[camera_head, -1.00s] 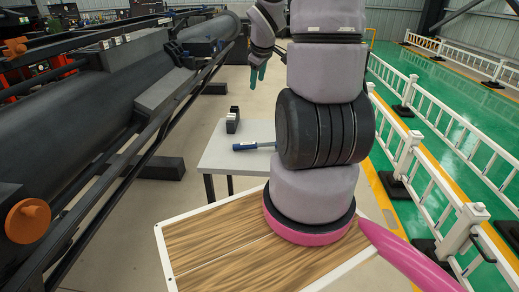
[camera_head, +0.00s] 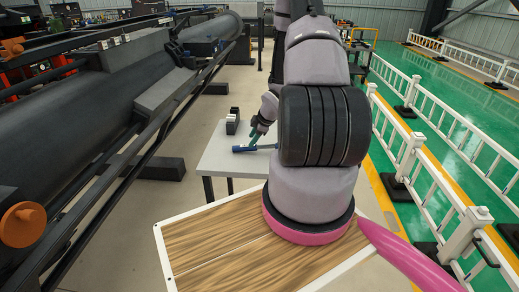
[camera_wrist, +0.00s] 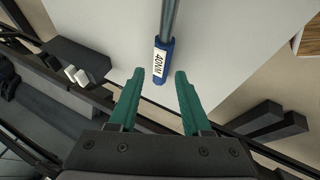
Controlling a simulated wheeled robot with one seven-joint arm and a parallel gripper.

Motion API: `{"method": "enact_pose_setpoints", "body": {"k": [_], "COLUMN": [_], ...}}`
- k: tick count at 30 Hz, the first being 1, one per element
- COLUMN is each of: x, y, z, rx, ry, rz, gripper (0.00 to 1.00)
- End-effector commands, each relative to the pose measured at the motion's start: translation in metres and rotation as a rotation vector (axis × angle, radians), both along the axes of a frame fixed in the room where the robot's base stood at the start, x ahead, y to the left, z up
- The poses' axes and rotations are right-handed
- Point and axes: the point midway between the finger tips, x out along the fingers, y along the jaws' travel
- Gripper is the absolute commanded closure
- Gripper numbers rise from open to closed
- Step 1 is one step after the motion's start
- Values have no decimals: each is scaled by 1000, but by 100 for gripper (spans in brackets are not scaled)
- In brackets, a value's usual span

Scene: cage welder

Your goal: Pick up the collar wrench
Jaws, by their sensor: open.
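The collar wrench (camera_head: 250,148) lies on the small white table (camera_head: 214,160), its blue handle toward the left and the rest hidden behind my arm. In the wrist view its blue handle end (camera_wrist: 162,58) carries a white label reading "40NM", and a grey shaft runs up out of the picture. My gripper (camera_head: 257,134) is over the table close to the wrench. In the wrist view my gripper (camera_wrist: 159,74) is open, with green fingers on either side of the line of the handle. Nothing is held. Whether the fingers are level with the handle I cannot tell.
A dark block-like object with white parts (camera_head: 233,120) stands on the table beside the wrench; it also shows in the wrist view (camera_wrist: 80,64). A long dark cylinder with rails (camera_head: 80,120) runs along the left. White fencing (camera_head: 410,150) stands on the right.

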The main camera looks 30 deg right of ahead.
Motion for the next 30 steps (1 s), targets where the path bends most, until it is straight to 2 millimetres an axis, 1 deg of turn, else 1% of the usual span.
{"method": "enact_pose_setpoints", "body": {"k": [2, 9, 12, 15, 21, 23, 24, 25, 30], "x": [2, 15, 21, 23, 23, 23, 23, 23, 23], "y": [0, 5, 6, 6, 6, 6, 6, 6, 6], "z": [-5, -36, -45, -48, -48, -48, -48, -48, -48], "rx": [0, 0, 0, 0, 0, 0, 0, 0, -1], "ry": [1, 2, 1, 1, 1, 1, 1, 1, 0], "rz": [-1, 0, -2, -1, -1, -1, -1, -1, -2], "gripper": [52, 52, 52, 52, 52, 74, 90, 100, 100]}}
